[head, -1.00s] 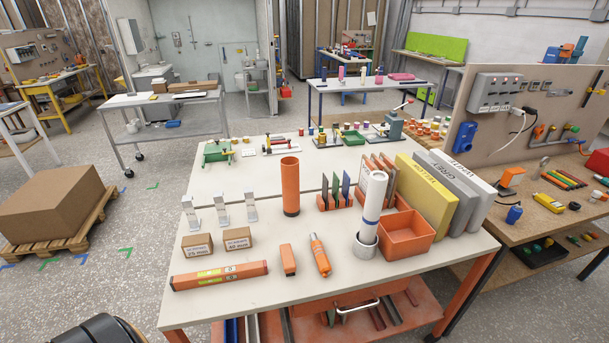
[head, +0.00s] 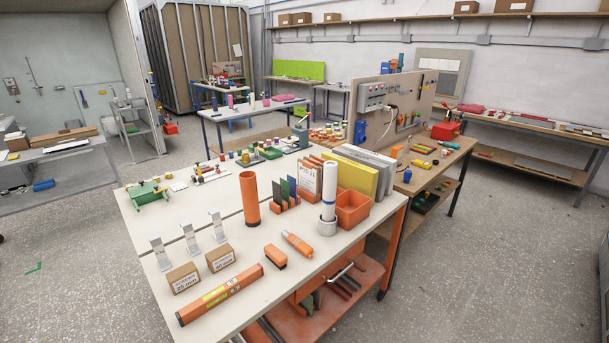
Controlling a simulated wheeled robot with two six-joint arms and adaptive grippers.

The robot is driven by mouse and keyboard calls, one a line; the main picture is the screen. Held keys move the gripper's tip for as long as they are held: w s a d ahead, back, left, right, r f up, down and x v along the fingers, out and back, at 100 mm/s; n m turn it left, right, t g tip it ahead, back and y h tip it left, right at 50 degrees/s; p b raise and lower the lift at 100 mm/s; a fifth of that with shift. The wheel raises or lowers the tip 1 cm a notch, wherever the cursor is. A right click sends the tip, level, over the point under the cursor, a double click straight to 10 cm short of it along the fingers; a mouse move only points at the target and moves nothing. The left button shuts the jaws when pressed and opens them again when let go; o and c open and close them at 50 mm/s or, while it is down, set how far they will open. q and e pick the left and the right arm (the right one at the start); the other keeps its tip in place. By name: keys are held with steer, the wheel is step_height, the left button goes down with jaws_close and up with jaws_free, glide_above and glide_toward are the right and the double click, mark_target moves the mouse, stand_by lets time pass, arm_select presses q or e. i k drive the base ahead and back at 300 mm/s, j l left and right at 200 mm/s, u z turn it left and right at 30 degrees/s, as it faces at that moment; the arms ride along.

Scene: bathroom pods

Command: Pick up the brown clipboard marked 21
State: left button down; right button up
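Brown clipboards (head: 308,179) stand upright in an orange rack on the near white workbench (head: 232,256). The front one faces me with a white sheet whose small heading seems to end in 21. A white roll (head: 329,192) stands just to its right and the yellow board (head: 350,178) is behind. Dark and green upright pieces (head: 287,188) stand in an orange rack to its left. The clipboards' lower edges are partly hidden. Neither of my grippers is in view.
An orange tube (head: 250,198), an orange bin (head: 352,209), two cartons (head: 183,278), and a long orange level (head: 220,294) share the bench. A pegboard bench (head: 440,163) adjoins at the right. The floor (head: 480,280) at right front is clear.

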mark_target(308, 174)
steer(key=i+l, duration=0.2)
steer(key=l, duration=0.35)
steer(key=i+l+u, duration=0.15)
steer(key=l, duration=0.4)
steer(key=i+l, duration=0.3)
steer(key=l, duration=0.3)
steer(key=i+l+u, duration=0.1)
steer(key=l, duration=0.45)
steer(key=i+l+u, duration=0.1)
steer(key=i+l, duration=0.15)
steer(key=l, duration=0.35)
steer(key=i+l, duration=0.15)
steer(key=l, duration=0.5)
steer(key=i+l+u, duration=0.1)
steer(key=l, duration=0.5)
steer(key=i+l+u, duration=0.1)
steer(key=l, duration=0.5)
steer(key=i, duration=0.1)
